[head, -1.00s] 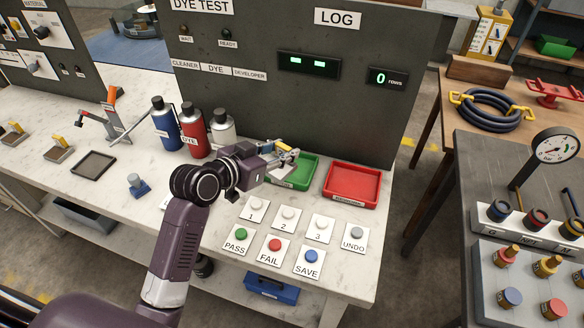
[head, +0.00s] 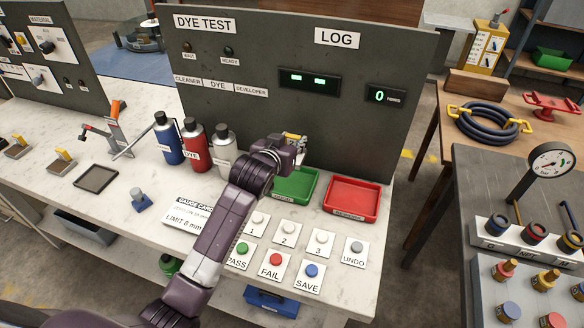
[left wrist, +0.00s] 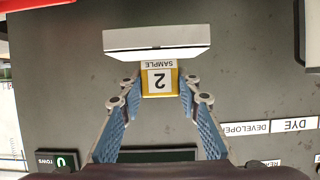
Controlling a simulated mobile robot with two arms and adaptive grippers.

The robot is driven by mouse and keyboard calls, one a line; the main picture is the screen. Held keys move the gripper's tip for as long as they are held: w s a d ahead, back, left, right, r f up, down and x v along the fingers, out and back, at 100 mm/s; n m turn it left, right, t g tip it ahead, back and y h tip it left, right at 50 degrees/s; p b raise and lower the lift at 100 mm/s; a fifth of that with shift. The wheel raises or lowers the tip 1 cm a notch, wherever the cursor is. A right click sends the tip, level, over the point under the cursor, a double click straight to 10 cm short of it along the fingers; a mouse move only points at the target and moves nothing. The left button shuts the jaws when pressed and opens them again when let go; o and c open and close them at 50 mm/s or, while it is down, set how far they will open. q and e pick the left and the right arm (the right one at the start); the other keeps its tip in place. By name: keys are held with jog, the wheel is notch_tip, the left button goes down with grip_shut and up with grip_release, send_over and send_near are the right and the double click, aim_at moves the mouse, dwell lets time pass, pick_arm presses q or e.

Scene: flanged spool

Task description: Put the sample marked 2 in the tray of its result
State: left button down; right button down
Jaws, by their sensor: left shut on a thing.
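My left gripper (head: 298,148) is in front of the grey panel, near the back of the green tray (head: 298,184), and is raised above the bench. In the left wrist view my left gripper (left wrist: 157,88) is shut on the sample marked 2 (left wrist: 159,80). The sample has a yellow grip with a white "SAMPLE 2" label and a pale plate. The head view hardly shows the sample behind my fingers. The red tray (head: 352,194) lies right of the green one. Both trays look empty; their front labels are too small to read. My right gripper is out of view.
Buttons 1, 2, 3, UNDO, PASS, FAIL and SAVE (head: 311,272) stand in front of the trays. A gauge card (head: 184,218) reads "LIMIT 8 mm". Cleaner, dye (head: 194,148) and developer bottles stand left of my arm. The log display (head: 385,96) reads 0.

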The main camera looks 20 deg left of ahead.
pick_arm(q)
notch_tip(320, 180, down, 5)
jog(key=shift+f, duration=2.55)
jog(key=c, duration=1.4)
grip_release()
jog(key=shift+f, duration=0.1)
jog(key=shift+c, duration=0.2)
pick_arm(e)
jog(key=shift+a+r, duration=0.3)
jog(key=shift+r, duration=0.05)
pick_arm(q)
jog(key=shift+s, duration=0.15)
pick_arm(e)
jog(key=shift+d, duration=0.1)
pick_arm(q)
jog(key=shift+s, duration=0.25)
jog(key=v, duration=1.1)
jog(key=shift+r, duration=0.2)
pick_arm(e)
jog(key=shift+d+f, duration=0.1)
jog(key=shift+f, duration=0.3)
